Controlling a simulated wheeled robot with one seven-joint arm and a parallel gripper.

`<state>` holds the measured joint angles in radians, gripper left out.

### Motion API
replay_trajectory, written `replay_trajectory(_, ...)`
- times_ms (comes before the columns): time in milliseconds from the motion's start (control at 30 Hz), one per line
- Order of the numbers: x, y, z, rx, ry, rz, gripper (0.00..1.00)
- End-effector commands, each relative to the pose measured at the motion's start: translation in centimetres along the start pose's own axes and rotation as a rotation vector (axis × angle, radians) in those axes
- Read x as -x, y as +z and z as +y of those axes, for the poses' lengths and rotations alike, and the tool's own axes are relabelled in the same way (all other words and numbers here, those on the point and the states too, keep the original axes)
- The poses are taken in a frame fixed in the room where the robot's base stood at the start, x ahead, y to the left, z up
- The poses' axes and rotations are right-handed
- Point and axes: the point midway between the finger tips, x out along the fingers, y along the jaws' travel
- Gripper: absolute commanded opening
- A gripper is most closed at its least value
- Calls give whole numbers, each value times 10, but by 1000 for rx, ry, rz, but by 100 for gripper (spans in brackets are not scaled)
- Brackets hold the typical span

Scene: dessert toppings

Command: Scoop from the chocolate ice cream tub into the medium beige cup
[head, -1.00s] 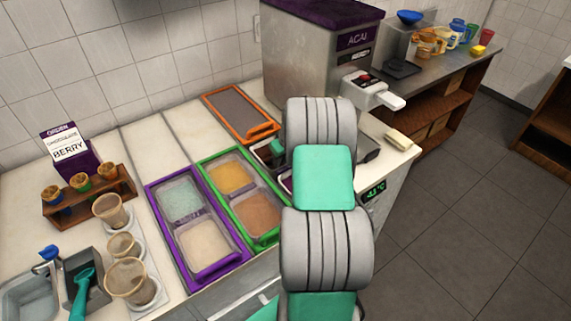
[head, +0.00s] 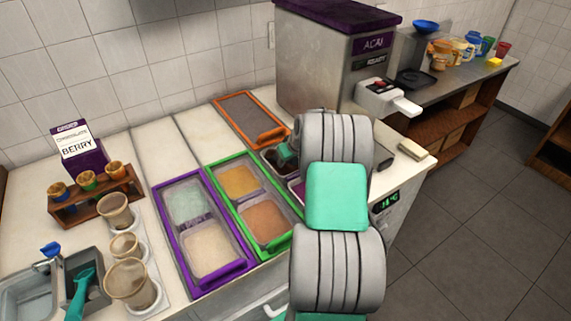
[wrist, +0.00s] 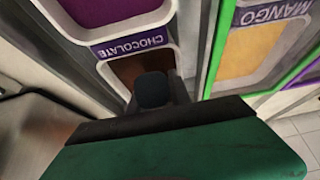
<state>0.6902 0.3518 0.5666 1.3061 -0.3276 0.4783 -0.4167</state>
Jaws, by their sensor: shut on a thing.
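The chocolate tub (wrist: 128,68) has a purple label in the wrist view and shows brown contents inside. In the head view, my arm hides most of it. My gripper (wrist: 153,90) is at this tub, with its dark end over the opening. Part of it also shows as teal beside my arm in the head view (head: 287,154). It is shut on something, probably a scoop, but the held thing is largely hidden. The medium beige cup (head: 115,211) stands upright at left, at the back of the row of cups.
A smaller beige cup (head: 124,246) and a larger one (head: 130,284) stand in front. A teal-handled tool (head: 82,292) rests in a grey holder. Purple-framed (head: 160,215) and green-framed (head: 222,200) topping tubs lie between the cups and my arm. The acai machine (head: 335,65) stands behind.

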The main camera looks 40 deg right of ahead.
Motion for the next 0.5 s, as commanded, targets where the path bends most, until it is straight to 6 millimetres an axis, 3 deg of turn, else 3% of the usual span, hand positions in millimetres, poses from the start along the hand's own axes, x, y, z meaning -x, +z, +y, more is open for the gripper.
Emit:
replay_trajectory(100, -2, 4, 1, -1, 2, 49, 0)
replay_trajectory(500, 36, -9, 0, -1, 2, 43, 0)
